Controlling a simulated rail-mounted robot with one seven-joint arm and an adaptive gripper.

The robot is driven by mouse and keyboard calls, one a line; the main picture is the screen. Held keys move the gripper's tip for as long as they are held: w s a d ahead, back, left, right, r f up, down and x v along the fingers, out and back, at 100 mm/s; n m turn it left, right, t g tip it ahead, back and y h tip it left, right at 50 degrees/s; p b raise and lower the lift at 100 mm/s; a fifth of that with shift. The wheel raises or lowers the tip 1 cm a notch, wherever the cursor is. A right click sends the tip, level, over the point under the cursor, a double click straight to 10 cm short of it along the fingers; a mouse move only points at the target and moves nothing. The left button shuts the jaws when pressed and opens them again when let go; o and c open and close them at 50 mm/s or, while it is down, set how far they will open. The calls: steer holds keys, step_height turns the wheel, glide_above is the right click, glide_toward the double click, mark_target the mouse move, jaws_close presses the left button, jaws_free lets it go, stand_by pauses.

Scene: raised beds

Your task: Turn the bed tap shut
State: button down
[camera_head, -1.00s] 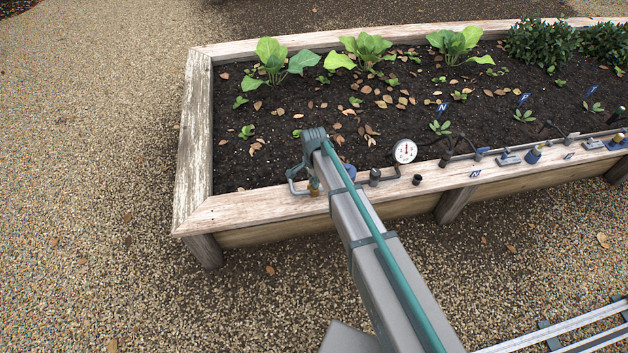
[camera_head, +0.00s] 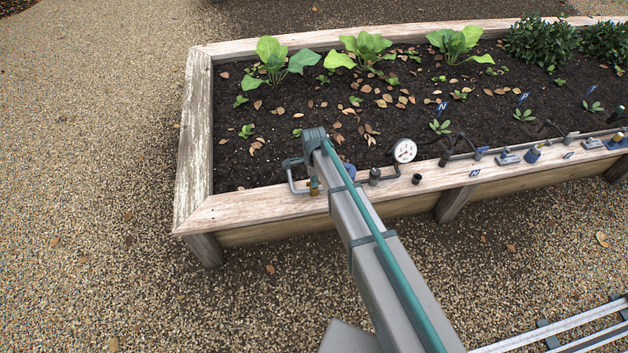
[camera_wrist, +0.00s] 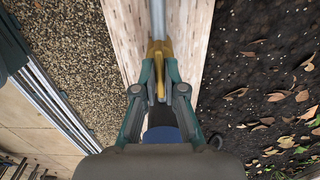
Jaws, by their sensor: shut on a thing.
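The bed tap is a brass-yellow fitting (camera_wrist: 159,47) on a grey pipe (camera_wrist: 157,14), over the pale wooden rim in the wrist view. My gripper (camera_wrist: 160,76) has its two green-grey fingers closed on the tap, one on each side. The part of the tap between the fingers is mostly hidden. In the head view, a little of the brass tap (camera_head: 314,188) shows at the front rim, beside a bent grey pipe (camera_head: 292,184). My arm covers most of the gripper there.
The wooden rim (camera_head: 250,208) runs around the dark soil bed with leafy plants. A round white gauge (camera_head: 404,151) stands right of my arm, with a small black stub (camera_head: 416,179) near it. Several fittings line the rim further right. Gravel (camera_head: 90,180) at left is clear.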

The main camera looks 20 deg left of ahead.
steer(key=c, duration=1.3)
jaws_free()
steer(key=shift+o, duration=0.2)
step_height(320, 180, up, 12)
